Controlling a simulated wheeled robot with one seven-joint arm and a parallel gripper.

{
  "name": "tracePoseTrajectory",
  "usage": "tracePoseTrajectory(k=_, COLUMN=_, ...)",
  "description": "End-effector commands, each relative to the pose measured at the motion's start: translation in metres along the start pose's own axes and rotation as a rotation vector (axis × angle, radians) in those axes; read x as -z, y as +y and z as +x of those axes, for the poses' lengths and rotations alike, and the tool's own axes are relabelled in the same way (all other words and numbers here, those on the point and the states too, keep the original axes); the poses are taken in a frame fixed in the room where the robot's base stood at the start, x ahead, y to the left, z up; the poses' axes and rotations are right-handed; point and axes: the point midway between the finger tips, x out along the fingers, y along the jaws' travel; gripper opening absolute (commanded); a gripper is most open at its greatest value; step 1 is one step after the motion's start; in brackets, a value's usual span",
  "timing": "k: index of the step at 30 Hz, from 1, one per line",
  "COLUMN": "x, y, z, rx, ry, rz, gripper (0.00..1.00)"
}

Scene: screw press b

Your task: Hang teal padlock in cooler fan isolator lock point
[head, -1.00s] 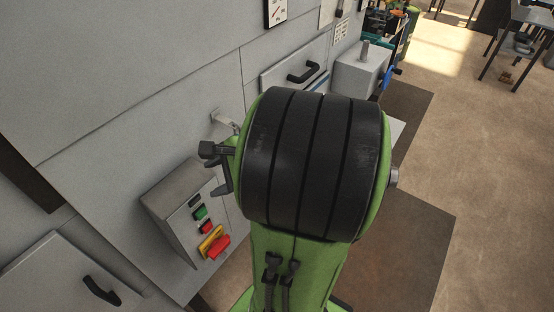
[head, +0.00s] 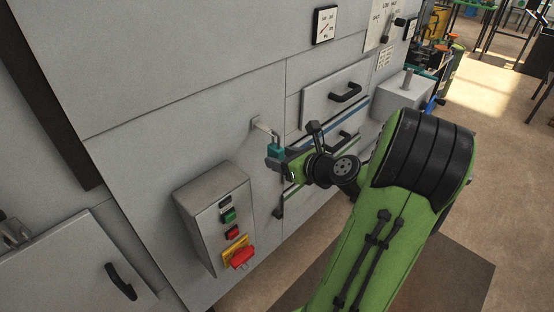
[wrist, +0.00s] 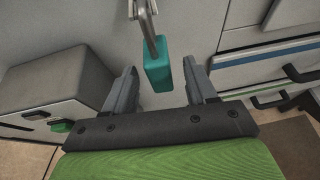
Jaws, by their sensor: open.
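The teal padlock (head: 274,151) hangs at the grey wall panel, just below a pale metal bracket (head: 261,126). How the shackle meets the bracket is not clear. My gripper (wrist: 160,66) is open, one finger on each side of the padlock, with visible gaps to both. In the head view my gripper (head: 281,163) is right at the padlock, partly hidden by my wrist. A red rotary switch on a yellow plate (head: 239,254) sits on the grey control box.
The grey control box (head: 212,205), with green and red buttons, juts from the panel left of my gripper. Drawers with black handles (head: 346,92) are to the right. A grey box with a post (head: 404,92) stands farther right. Open floor lies at the right.

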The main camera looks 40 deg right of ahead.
Motion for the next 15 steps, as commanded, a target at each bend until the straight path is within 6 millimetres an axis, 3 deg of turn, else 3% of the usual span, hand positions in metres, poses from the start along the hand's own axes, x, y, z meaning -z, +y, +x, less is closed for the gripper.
tracePoseTrajectory(k=6, x=0.0, y=0.001, z=0.028, rx=-0.002, ry=-0.001, rz=0.0, gripper=0.56)
tracePoseTrajectory(k=15, x=-0.001, y=0.0, z=0.031, rx=0.001, ry=0.0, rz=-0.001, gripper=0.53)
